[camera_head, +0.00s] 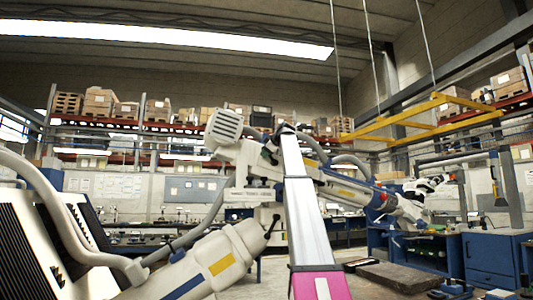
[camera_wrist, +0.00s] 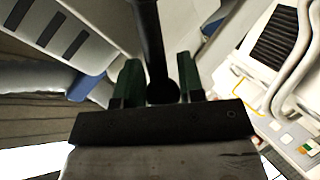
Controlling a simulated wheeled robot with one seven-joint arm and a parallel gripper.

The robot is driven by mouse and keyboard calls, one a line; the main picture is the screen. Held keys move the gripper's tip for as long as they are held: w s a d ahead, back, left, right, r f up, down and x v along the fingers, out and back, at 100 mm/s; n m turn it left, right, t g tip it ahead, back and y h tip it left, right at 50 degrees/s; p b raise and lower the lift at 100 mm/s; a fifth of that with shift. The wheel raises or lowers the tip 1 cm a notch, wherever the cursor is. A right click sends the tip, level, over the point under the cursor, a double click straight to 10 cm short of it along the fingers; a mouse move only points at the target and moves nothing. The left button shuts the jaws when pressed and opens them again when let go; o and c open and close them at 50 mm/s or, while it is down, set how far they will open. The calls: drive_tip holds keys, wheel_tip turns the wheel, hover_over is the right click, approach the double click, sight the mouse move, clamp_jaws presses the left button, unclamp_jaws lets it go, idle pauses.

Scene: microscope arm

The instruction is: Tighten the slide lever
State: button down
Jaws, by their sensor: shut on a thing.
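In the wrist view, a black lever (camera_wrist: 150,30) with a round knob at its near end comes down from the top of the picture. My gripper (camera_wrist: 160,76) has its two dark green fingers on either side of the lever's knob end and is shut on it. The far end of the lever, where it joins the microscope arm, is out of that picture. In the head view, the white and blue microscope arm (camera_head: 345,187) runs across the middle. My gripper's fingers and the held lever are too small and hidden there to make out clearly.
A lower white arm section (camera_head: 205,262) carries another black lever (camera_head: 272,225). A white curved tube (camera_head: 65,215) stands at left. A yellow frame (camera_head: 420,118) hangs at upper right. Blue cabinets (camera_head: 490,258) stand at right. Shelves with boxes line the back wall.

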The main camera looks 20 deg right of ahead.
drive_tip(key=c, duration=0.8)
unclamp_jaws()
drive_tip(key=shift+o, duration=0.2)
drive_tip(key=v, duration=1)
drive_tip(key=shift+s+d, duration=0.15)
drive_tip(key=shift+s, duration=0.25)
